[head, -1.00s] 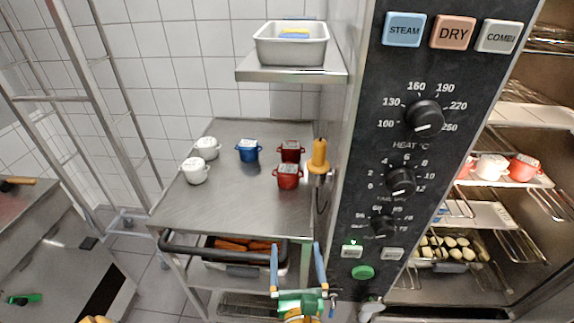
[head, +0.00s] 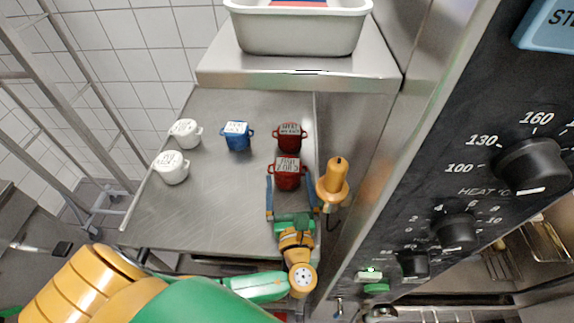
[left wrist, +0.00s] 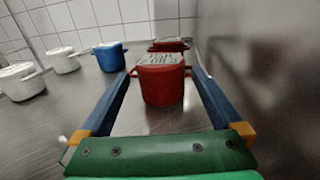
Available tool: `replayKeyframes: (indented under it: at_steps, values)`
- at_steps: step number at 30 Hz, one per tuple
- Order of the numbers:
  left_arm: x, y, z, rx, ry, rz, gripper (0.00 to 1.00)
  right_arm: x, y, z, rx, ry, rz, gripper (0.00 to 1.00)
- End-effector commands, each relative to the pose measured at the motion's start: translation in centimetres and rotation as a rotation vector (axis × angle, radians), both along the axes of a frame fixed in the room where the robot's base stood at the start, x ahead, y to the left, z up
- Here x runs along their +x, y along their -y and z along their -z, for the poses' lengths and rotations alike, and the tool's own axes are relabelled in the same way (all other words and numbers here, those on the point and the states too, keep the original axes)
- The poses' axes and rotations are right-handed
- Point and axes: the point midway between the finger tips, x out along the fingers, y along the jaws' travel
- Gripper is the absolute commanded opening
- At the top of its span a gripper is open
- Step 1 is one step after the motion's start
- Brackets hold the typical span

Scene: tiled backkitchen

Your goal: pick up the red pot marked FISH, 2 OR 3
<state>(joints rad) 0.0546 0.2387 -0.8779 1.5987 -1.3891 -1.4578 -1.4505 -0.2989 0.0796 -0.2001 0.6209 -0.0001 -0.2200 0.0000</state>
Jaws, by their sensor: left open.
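The nearer red pot (head: 287,174) stands upright on the steel table, with a white label on its lid that seems to read FISH, 2 OR 3. It also shows in the left wrist view (left wrist: 162,84), straight ahead. My left gripper (head: 291,186) is open and low over the table, its two blue fingers reaching toward the pot, one on each side. In the left wrist view the fingertips (left wrist: 162,74) flank the pot with gaps visible. I cannot tell whether either finger touches it. My right gripper is not in view.
A second red pot (head: 290,136) stands close behind. A blue pot (head: 236,136) and two white pots (head: 171,168) stand to the left on the steel table (head: 215,205). A yellow-handled fixture (head: 334,180) and the oven panel are close on the right. A shelf (head: 300,79) overhangs behind.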

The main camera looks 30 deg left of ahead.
Motion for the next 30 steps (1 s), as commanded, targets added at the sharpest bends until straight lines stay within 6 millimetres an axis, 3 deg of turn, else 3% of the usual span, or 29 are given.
replayKeyframes:
  at_steps: [6,14,24,30]
  values:
    - [3.4,-2.2,-0.4,0.003,0.002,-0.001,1.0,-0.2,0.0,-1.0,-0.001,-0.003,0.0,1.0]
    - [3.9,-2.6,-0.1,-0.001,0.0,0.0,1.0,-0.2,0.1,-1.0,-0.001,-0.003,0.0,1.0]
    - [3.9,-2.6,-0.2,-0.001,0.001,0.0,0.11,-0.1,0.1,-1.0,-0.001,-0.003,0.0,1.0]
    - [3.9,-2.6,-0.2,0.0,0.001,0.0,0.11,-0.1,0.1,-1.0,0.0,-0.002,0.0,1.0]
